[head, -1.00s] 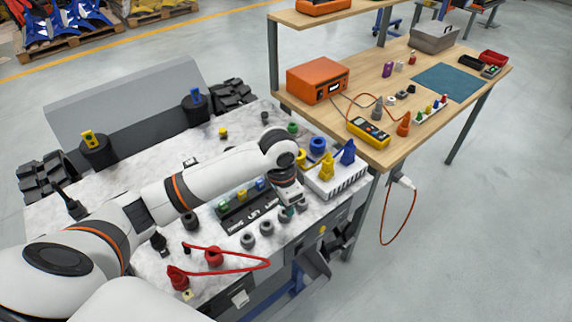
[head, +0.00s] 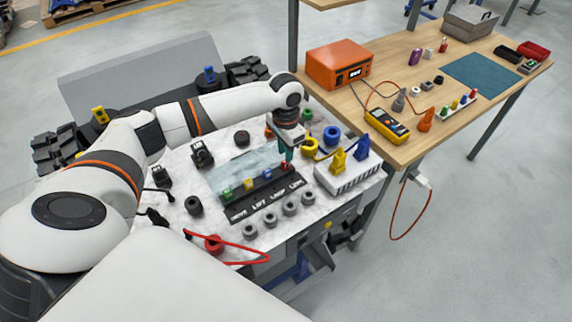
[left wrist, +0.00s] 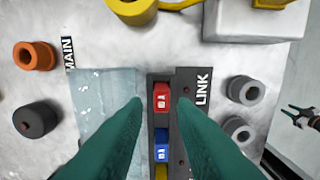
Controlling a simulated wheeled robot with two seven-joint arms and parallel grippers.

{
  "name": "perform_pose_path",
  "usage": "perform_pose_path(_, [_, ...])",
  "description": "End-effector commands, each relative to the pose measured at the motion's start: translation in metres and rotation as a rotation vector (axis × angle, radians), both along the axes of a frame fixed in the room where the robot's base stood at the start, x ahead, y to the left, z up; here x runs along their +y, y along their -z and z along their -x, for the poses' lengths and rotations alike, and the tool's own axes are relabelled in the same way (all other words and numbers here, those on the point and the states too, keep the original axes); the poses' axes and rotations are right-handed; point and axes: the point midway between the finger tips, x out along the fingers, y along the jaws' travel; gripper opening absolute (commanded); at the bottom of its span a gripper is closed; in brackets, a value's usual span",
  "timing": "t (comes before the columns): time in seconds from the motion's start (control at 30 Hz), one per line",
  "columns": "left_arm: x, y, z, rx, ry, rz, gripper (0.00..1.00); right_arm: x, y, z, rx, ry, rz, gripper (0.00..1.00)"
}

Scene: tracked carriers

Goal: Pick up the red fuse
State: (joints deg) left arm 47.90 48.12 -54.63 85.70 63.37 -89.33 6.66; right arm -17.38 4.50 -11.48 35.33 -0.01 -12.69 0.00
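The red fuse (head: 287,166) sits upright in the end slot of a dark fuse block (head: 262,200), at the LINK label. It also shows in the left wrist view (left wrist: 161,97). My left gripper (head: 286,154) is just above it. In the left wrist view its two teal fingers (left wrist: 168,108) are open, one on each side of the fuse row, with nothing held.
Blue (head: 267,174), yellow (head: 248,184) and green (head: 227,193) fuses stand in the same row. A clear cover (left wrist: 100,105) lies beside the block. A yellow ring (head: 310,147) and a white ribbed box (head: 345,178) are close by. Grey rings (head: 271,217) stand in front.

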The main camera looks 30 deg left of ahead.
Motion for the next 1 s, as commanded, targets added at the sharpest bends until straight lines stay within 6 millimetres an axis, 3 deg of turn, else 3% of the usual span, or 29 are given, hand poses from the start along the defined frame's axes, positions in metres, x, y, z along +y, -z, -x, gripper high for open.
perform_pose_path(0.3, [-0.001, 0.041, 0.001, 0.003, 0.000, -0.001, 0.25, 0.001, -0.008, -0.008, -0.013, 0.000, -0.001, 0.36])
perform_pose_path(0.53, [-0.001, 0.043, 0.001, 0.001, 0.001, 0.000, 0.25, 0.000, -0.008, -0.007, -0.012, 0.000, -0.001, 0.36])
perform_pose_path(0.7, [-0.001, 0.042, 0.001, 0.001, 0.001, 0.000, 0.00, 0.000, -0.008, -0.006, -0.010, 0.000, -0.001, 0.36])
perform_pose_path(1.0, [-0.001, 0.040, 0.001, 0.000, 0.000, -0.001, 0.00, 0.000, -0.008, -0.004, -0.008, 0.000, -0.001, 0.36])
